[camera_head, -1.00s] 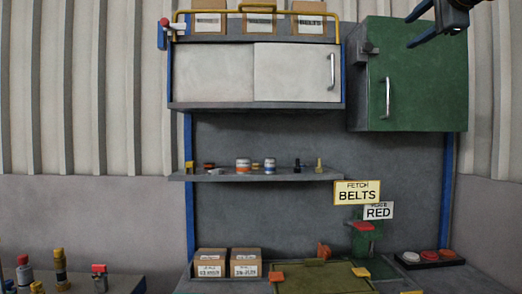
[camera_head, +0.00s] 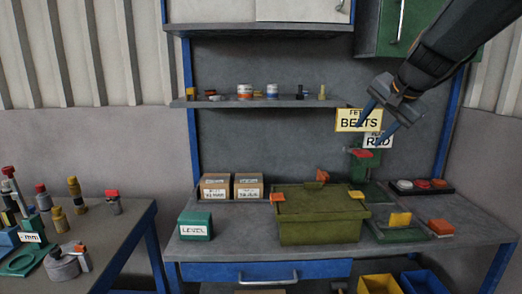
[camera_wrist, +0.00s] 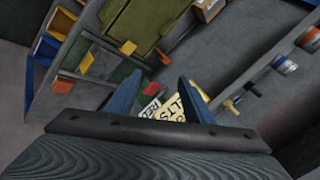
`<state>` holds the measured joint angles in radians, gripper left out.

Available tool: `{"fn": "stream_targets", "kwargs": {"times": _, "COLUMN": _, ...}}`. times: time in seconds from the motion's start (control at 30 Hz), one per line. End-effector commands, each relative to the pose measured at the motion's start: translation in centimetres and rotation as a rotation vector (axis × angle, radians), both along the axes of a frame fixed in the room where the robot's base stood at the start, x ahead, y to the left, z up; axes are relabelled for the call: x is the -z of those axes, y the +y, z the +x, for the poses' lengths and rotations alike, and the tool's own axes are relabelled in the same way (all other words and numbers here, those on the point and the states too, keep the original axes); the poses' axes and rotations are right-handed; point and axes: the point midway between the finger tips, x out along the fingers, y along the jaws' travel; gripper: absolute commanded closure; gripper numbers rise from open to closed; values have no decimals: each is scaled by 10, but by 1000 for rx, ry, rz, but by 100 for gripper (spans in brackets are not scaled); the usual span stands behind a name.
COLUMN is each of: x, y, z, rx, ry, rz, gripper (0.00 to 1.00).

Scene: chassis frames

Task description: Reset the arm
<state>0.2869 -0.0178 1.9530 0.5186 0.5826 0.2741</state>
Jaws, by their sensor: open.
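My gripper (camera_head: 378,113) is open in the head view, at the right in front of the workbench's back panel. Nothing is between its fingers. From this viewpoint its fingertips overlap the yellow "BELTS" sign (camera_head: 350,120) and the white "RED" sign (camera_head: 372,141). My dark arm comes in from the upper right. In the wrist view my gripper (camera_wrist: 156,88) shows two blue fingers spread apart, with the signs (camera_wrist: 172,108) seen beyond them.
The bench (camera_head: 240,222) holds a green bin (camera_head: 320,230), a green "LEVEL" box (camera_head: 195,225) and two cardboard boxes (camera_head: 215,187). A shelf (camera_head: 270,102) with small cans crosses the back panel. Cabinets (camera_head: 300,12) hang above. A side table (camera_head: 120,235) stands left.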

Motion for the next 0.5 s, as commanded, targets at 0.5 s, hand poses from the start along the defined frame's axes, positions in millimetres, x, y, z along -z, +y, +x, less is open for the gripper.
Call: {"fn": "stream_targets", "kwargs": {"times": 0.5, "x": 257, "y": 92, "z": -202, "rx": -669, "ry": 463, "rz": -391, "gripper": 53}}
